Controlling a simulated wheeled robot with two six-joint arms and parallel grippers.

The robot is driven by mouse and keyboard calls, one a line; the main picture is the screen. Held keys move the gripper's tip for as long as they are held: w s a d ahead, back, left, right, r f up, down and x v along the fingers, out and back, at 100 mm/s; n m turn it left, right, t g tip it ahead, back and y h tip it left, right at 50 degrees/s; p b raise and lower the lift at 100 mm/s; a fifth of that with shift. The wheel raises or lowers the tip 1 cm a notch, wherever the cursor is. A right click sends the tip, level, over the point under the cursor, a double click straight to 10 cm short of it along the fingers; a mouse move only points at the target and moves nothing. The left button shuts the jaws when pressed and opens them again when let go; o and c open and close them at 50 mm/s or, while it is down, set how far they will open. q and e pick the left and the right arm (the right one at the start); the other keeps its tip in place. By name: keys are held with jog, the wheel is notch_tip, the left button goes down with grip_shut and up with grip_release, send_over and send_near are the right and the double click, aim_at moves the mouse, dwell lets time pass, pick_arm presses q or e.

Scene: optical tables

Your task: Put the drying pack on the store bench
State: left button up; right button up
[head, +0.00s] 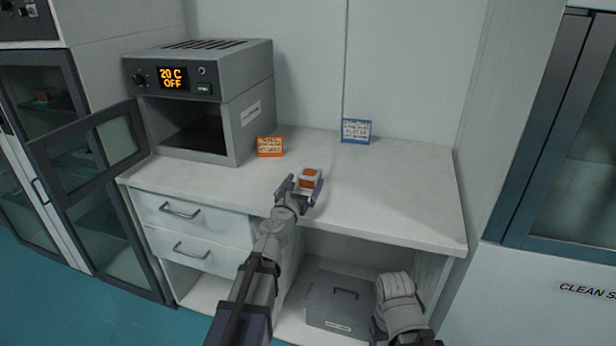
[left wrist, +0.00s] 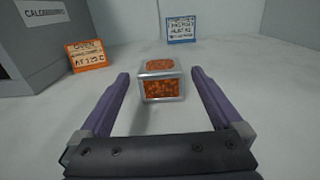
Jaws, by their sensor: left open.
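The drying pack (head: 311,179) is a small silvery box with orange beads showing through its top and side. It stands on the white bench top (head: 400,199), and it also shows in the left wrist view (left wrist: 161,82). My left gripper (head: 306,189) is at the pack. In the left wrist view its two purple fingers (left wrist: 160,84) are open, one on each side of the pack, with gaps between them and it. My right gripper (head: 398,290) hangs low in front of the bench's open lower space; its finger opening cannot be made out.
A grey oven (head: 245,118) with its door open and display reading 20 C OFF stands at the left. An orange sign (head: 270,147) and a blue sign (head: 356,131) stand behind the pack. A grey lidded box (head: 338,302) sits below. The right bench top is clear.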

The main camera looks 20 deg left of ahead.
pick_arm(q)
jog(key=s, duration=0.6)
jog(key=shift+s+a, duration=0.1)
jog(key=shift+s, duration=0.3)
dwell(0.8)
